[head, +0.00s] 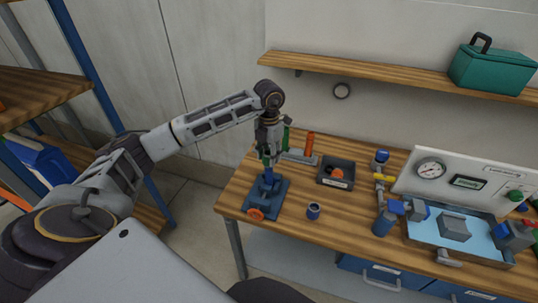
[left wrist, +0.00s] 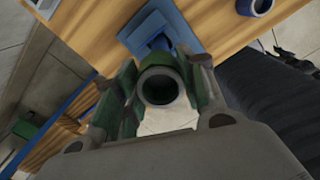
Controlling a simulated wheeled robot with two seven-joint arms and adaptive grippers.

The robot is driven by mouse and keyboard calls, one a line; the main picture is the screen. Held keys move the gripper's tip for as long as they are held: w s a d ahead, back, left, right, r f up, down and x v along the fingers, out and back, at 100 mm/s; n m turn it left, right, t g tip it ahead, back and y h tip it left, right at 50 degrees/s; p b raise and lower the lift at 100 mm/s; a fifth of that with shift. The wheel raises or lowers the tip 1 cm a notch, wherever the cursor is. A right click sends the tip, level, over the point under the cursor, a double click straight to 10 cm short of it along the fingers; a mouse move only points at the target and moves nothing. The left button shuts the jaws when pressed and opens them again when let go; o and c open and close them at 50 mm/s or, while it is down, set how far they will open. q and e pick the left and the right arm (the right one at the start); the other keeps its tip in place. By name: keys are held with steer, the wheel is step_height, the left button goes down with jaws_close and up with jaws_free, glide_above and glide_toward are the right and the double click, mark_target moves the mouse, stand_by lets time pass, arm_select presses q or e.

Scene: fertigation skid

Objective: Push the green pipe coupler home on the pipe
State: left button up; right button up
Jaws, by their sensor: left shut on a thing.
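My left gripper (head: 268,157) is above the blue vise (head: 266,193) at the left end of the bench, pointing down. In the left wrist view its two fingers stand on either side of the round green coupler (left wrist: 158,71), and the gripper is shut on it. The coupler's dark open bore faces the camera. The blue vise also shows beyond the fingers in the left wrist view (left wrist: 147,32). My right gripper is not in view.
An orange upright cylinder (head: 309,143) and a dark bin (head: 336,183) stand to the right of the gripper. A blue ring-shaped part (head: 313,212) lies near the front edge. A gauge panel (head: 460,178) and water tray (head: 420,240) fill the right side. A wall shelf (head: 390,73) runs above.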

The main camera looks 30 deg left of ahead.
arm_select(q)
steer(key=shift+f, duration=0.25)
stand_by(0.5)
steer(key=shift+f+b, duration=0.15)
steer(key=shift+b, duration=0.15)
stand_by(0.7)
steer(key=shift+f+b, duration=0.6)
steer(key=shift+f, duration=0.05)
stand_by(1.0)
stand_by(0.4)
steer(key=o, duration=0.8)
steer(key=shift+r, duration=0.2)
steer(key=shift+r+p, duration=1.15)
steer(key=shift+r, duration=0.75)
